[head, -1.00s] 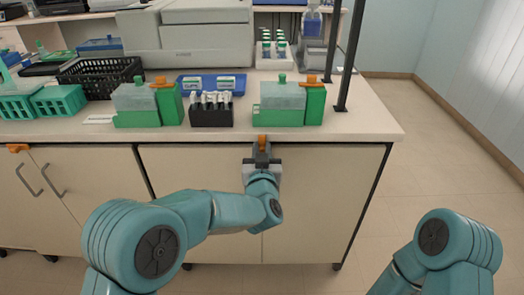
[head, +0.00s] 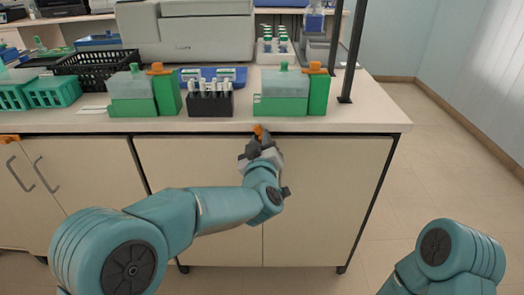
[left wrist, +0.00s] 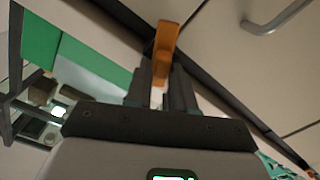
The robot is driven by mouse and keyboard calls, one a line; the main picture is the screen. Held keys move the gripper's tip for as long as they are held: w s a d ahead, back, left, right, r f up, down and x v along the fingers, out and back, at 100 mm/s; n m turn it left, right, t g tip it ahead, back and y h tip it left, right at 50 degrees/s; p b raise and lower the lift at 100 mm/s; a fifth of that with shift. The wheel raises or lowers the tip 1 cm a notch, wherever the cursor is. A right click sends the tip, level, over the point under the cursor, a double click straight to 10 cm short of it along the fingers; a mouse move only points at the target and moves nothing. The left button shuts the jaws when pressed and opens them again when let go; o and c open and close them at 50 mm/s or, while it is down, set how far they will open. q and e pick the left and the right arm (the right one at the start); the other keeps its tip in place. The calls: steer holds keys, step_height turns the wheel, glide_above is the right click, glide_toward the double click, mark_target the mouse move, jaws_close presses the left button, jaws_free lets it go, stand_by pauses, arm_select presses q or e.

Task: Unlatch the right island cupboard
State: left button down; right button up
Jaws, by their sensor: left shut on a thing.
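The right island cupboard (head: 325,205) has two pale doors under the bench top. Its orange latch (head: 259,131) sits at the top, where the doors meet just below the bench edge. My left gripper (head: 261,143) is shut on this latch and is tilted. In the left wrist view the two dark fingers (left wrist: 164,80) clasp the orange latch (left wrist: 166,42), whose end sticks out beyond them. My left arm hides the middle of the doors in the head view. A grey door handle (left wrist: 272,22) shows in the left wrist view. My right gripper is out of view.
The left cupboard has grey handles (head: 20,174) and its own orange latch (head: 9,138). On the bench top (head: 380,119) stand green staining boxes (head: 282,92), a dark tube rack (head: 210,103) and a black basket (head: 88,68). Floor to the right is clear.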

arm_select(q)
steer(key=shift+a+f+n+b, duration=0.1)
steer(key=shift+f+n+b, duration=0.05)
steer(key=shift+n+b, duration=1.75)
steer(key=shift+a+f+n+b, duration=0.2)
steer(key=shift+n+b, duration=1.45)
steer(key=shift+n, duration=0.6)
steer(key=shift+a+f+n+b, duration=0.1)
steer(key=shift+f+n+b, duration=0.05)
steer(key=shift+n+b, duration=1.75)
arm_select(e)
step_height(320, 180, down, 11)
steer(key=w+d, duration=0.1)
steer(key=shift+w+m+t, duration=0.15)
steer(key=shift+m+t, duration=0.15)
arm_select(q)
steer(key=shift+n, duration=0.25)
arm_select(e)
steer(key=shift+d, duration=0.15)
arm_select(q)
steer(key=c, duration=1.1)
jaws_free()
